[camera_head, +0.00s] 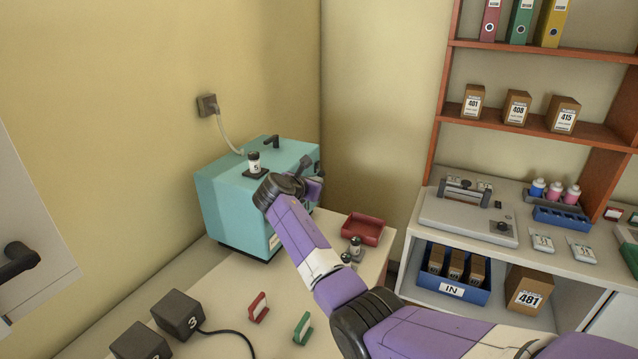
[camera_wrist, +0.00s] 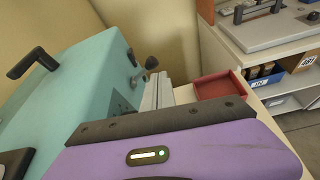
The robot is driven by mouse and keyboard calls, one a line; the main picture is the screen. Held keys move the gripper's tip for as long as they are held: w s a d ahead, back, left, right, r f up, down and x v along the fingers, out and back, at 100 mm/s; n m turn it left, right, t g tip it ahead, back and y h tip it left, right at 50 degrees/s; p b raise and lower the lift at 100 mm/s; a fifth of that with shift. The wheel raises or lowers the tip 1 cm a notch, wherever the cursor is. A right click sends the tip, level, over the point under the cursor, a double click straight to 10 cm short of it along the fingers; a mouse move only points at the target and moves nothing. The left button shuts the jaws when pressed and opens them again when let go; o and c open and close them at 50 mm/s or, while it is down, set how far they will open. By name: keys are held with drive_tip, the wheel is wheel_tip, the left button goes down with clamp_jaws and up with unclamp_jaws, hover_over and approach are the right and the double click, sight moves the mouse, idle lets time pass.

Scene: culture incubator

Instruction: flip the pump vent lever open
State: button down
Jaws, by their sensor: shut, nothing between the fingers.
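A teal box-shaped machine (camera_head: 235,207) stands against the wall at the back left of the table. It fills the left of the wrist view (camera_wrist: 75,85). A black bar lever (camera_wrist: 33,62) rises from its top; it also shows in the head view (camera_head: 271,141). A small dark knob-ended lever (camera_wrist: 151,63) sticks out at its right side. I cannot tell for sure which one is the vent lever. My gripper (camera_wrist: 158,92) is shut and empty beside the machine's right side, its grey fingers just below the knob-ended lever. Contact cannot be told.
A labelled vial (camera_head: 254,162) stands on the machine's top. A red tray (camera_head: 363,229) and dark-capped vials (camera_head: 355,246) are right of my arm. Red (camera_head: 258,307) and green (camera_head: 302,328) pieces and black blocks (camera_head: 178,315) lie in front. A shelf unit (camera_head: 540,128) stands at the right.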

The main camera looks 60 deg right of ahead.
drive_tip(key=v, duration=0.4)
drive_tip(key=shift+s+a, duration=0.1)
drive_tip(key=shift+a, duration=0.35)
drive_tip(key=shift+f, duration=0.15)
